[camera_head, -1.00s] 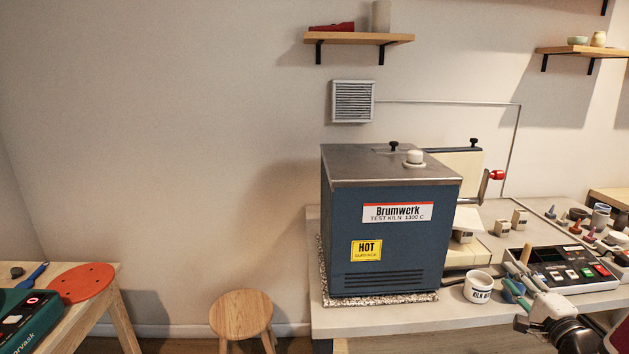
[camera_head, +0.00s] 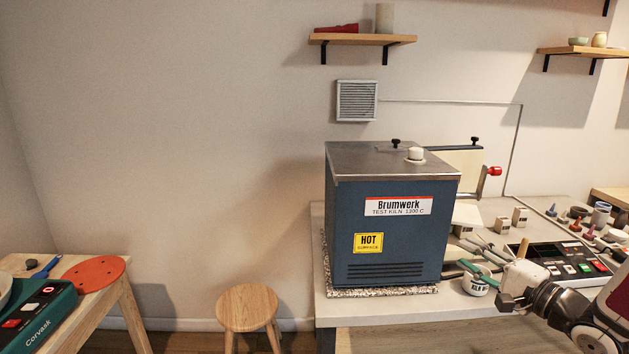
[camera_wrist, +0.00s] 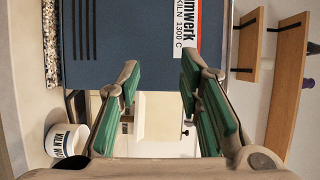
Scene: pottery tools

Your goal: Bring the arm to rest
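My gripper (camera_head: 470,258) is at the lower right of the head view, in front of the bench and just right of the blue kiln (camera_head: 388,235). In the wrist view, its two green-padded fingers (camera_wrist: 160,85) stand apart with nothing between them, so it is open and empty. The kiln front (camera_wrist: 140,45) fills the top of the wrist view, beyond the fingertips. My forearm comes in from the right edge and hides part of the bench.
A white labelled cup (camera_head: 474,286) stands on the bench (camera_head: 350,310), partly hidden behind my gripper; it also shows in the wrist view (camera_wrist: 66,140). A control box (camera_head: 560,262) is behind my arm. A stool (camera_head: 248,306) and a side table (camera_head: 104,294) stand left, with open floor between.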

